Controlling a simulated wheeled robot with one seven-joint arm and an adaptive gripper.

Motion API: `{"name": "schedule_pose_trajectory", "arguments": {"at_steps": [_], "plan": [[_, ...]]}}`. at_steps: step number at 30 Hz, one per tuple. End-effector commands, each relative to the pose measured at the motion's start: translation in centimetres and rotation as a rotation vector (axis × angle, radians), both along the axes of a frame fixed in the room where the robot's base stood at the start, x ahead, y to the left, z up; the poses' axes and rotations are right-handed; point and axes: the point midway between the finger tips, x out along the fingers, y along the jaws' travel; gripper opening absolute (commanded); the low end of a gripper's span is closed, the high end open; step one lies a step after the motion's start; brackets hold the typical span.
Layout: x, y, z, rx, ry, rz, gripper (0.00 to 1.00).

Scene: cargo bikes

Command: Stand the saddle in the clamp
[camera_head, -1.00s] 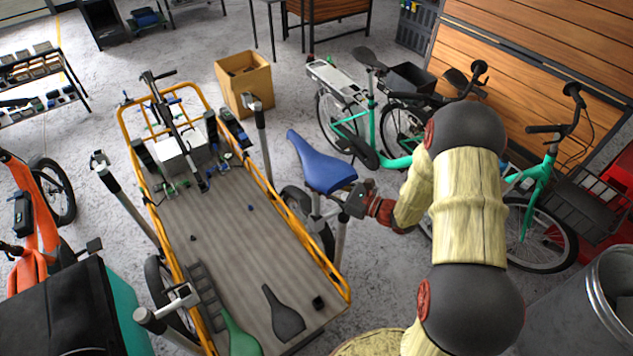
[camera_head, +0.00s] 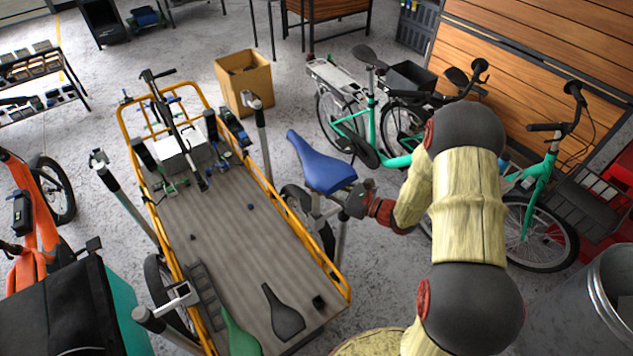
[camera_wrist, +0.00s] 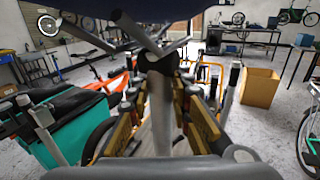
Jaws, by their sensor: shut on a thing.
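The blue saddle (camera_head: 325,168) is upright beside the right rail of the yellow-framed cargo bike, nose toward the upper left. In the wrist view its dark underside (camera_wrist: 75,18) fills the top, with a grey seatpost (camera_wrist: 160,105) below. My gripper (camera_head: 352,200) is shut on this post under the saddle; both fingers flank it in the wrist view (camera_wrist: 162,125). A grey stand post (camera_head: 340,240) with a clamp-like head stands directly below the saddle. I cannot tell whether the seatpost is inside that clamp; saddle and gripper cover the spot.
Similar posts with heads stand around the cargo bike, at back right (camera_head: 262,140), left (camera_head: 125,200) and front left (camera_head: 165,320). A black saddle (camera_head: 285,315) and a green saddle (camera_head: 240,338) lie on the cargo bed (camera_head: 225,235). Green bikes (camera_head: 395,160) stand behind my arm.

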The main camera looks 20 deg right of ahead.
Motion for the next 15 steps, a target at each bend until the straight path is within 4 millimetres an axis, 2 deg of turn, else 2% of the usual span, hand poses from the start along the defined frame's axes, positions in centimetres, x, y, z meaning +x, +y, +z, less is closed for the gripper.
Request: {"name": "schedule_pose_trajectory", "arguments": {"at_steps": [15], "plan": [[0.05, -0.02, -0.90, 0.000, -0.003, 0.000, 0.00]]}}
